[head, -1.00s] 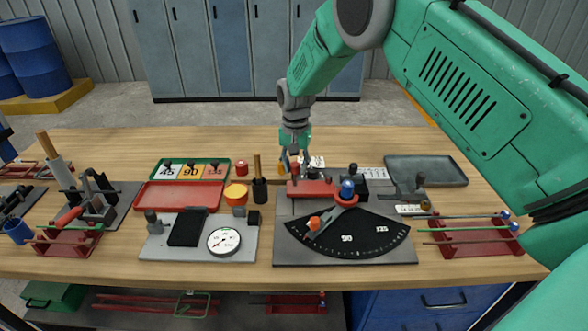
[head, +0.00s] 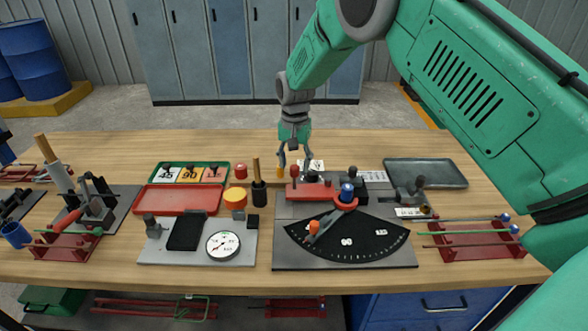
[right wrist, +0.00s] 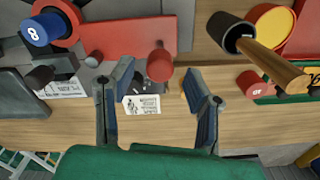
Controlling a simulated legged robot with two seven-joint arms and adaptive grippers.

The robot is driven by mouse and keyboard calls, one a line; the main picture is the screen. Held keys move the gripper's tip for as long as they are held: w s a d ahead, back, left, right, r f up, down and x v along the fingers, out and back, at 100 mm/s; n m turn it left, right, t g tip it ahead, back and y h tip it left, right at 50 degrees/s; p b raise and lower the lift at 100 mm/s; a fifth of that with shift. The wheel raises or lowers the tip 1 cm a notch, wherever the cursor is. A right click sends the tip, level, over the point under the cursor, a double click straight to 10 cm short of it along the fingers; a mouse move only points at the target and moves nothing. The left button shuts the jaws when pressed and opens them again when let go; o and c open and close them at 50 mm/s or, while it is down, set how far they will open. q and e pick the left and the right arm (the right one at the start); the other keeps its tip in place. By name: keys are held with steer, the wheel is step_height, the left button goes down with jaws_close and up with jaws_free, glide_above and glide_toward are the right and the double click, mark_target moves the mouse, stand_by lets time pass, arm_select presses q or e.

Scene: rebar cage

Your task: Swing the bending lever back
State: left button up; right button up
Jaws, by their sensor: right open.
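The bender has a grey base plate (head: 290,258) with a black angle dial (head: 385,240). Its red lever (head: 318,190) lies across the back of the plate, left of the blue pin (head: 347,190) with its red collar. A red upright handle (head: 294,172) stands at the lever's left end. My right gripper (head: 295,160) is open and empty, just behind this handle in the head view. In the right wrist view the handle (right wrist: 160,65) appears between the open fingertips; I cannot tell whether they touch it. My left gripper is not in view.
An orange knob (head: 314,226) sits on a pointer over the dial. A black cup with a wooden stick (head: 259,190) and a red tray (head: 180,198) stand to the left. A grey tray (head: 425,172) and a red rack with rods (head: 480,240) are to the right.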

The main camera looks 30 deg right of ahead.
step_height(320, 180, up, 10)
steer(key=shift+f, duration=0.25)
steer(key=shift+w, duration=0.1)
stand_by(0.4)
